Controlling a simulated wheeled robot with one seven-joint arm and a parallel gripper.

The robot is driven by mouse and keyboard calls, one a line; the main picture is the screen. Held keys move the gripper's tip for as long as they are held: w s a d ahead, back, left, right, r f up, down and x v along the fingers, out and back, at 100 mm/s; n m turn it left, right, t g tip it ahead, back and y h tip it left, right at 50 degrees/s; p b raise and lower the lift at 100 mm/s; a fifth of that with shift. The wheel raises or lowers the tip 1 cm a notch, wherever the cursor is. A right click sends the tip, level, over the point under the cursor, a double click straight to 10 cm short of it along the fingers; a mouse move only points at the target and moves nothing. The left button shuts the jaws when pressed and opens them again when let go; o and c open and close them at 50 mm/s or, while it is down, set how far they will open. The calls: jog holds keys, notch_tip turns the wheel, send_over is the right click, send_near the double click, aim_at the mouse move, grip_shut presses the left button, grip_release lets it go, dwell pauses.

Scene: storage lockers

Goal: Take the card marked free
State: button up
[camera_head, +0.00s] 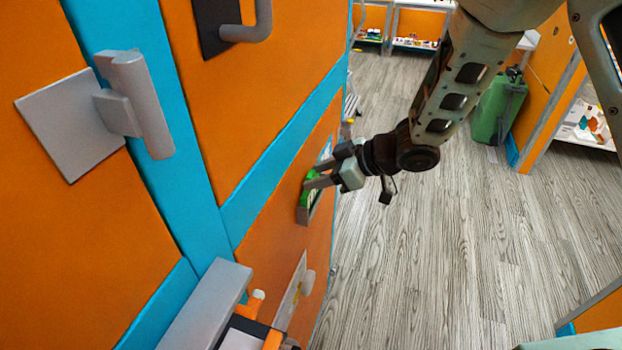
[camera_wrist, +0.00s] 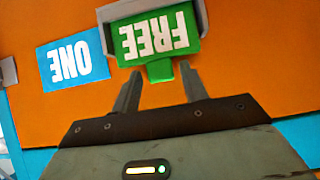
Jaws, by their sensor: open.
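The green card marked FREE (camera_wrist: 158,36) sits in a grey holder (camera_wrist: 103,15) on an orange locker front, upside down in the wrist view. A small green tab (camera_wrist: 160,71) sticks out from its edge toward my gripper. My gripper (camera_wrist: 160,78) is open, with one finger on each side of the tab. I cannot tell whether the fingers touch it. In the head view, my gripper (camera_head: 308,184) is at the locker front, beside the green card (camera_head: 309,194), which is partly hidden by the fingers.
A blue label marked ONE (camera_wrist: 70,65) is beside the card. Locker handles (camera_head: 140,103) stick out at the left. An open compartment (camera_head: 240,335) is at the bottom. A green canister (camera_head: 497,108) stands behind my arm. The wooden floor (camera_head: 440,260) is clear.

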aim_at(306, 153)
jog(key=c, duration=0.8)
jog(key=shift+r, duration=0.2)
jog(key=shift+r+p, duration=3.25)
jog(key=shift+r, duration=0.1)
